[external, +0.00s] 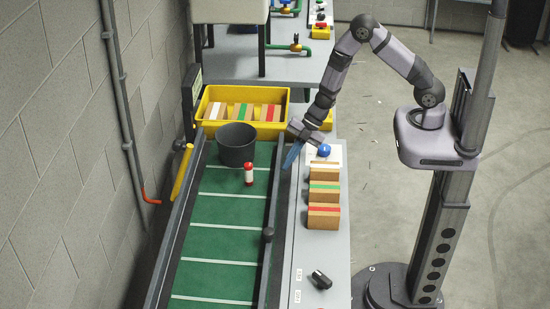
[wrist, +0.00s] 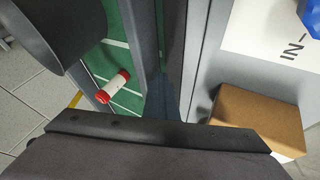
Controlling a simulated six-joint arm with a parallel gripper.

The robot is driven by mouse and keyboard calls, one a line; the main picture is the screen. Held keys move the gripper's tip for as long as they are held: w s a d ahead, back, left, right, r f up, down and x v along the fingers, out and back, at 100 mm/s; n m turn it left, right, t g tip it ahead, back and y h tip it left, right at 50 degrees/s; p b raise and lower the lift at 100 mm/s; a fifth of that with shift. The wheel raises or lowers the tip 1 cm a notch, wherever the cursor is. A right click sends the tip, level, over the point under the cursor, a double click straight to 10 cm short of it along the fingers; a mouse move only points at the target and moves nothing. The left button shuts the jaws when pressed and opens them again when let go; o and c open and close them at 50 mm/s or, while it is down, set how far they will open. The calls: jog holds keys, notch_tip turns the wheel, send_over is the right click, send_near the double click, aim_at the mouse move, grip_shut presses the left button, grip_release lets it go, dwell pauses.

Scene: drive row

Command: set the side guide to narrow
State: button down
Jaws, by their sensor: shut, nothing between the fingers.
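The green belt (external: 225,215) with white cross lines runs between two dark side rails. A round black knob (external: 268,234) sits on the right rail, and I cannot tell whether it belongs to the side guide. A black turn knob (external: 320,280) lies on the grey ledge near small labels, too small to read. My gripper (external: 291,157) is shut and empty, its blue fingers pointing down by the right rail, beyond both knobs. In the wrist view the dark fingers (wrist: 162,92) hang over the rail. The guide's setting cannot be read.
Cardboard boxes (external: 323,217) and a blue ball-topped button (external: 324,150) line the ledge at right. A yellow handle (external: 182,172) is on the left rail; a yellow bin (external: 207,99) stands behind.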

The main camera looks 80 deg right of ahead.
jog(key=w+p, duration=0.4)
jog(key=w, duration=0.3)
jog(key=shift+r, duration=0.15)
jog(key=shift+d+r, duration=0.15)
jog(key=shift+r, duration=0.2)
jog(key=p+v, duration=0.3)
jog(key=v, duration=0.1)
jog(key=p+v, duration=0.3)
jog(key=v, duration=0.1)
jog(key=shift+s+f, duration=0.1)
jog(key=shift+s, duration=0.15)
jog(key=shift+s+d+r+p, duration=0.2)
jog(key=shift+s+r+p, duration=0.1)
jog(key=shift+s+r, duration=0.1)
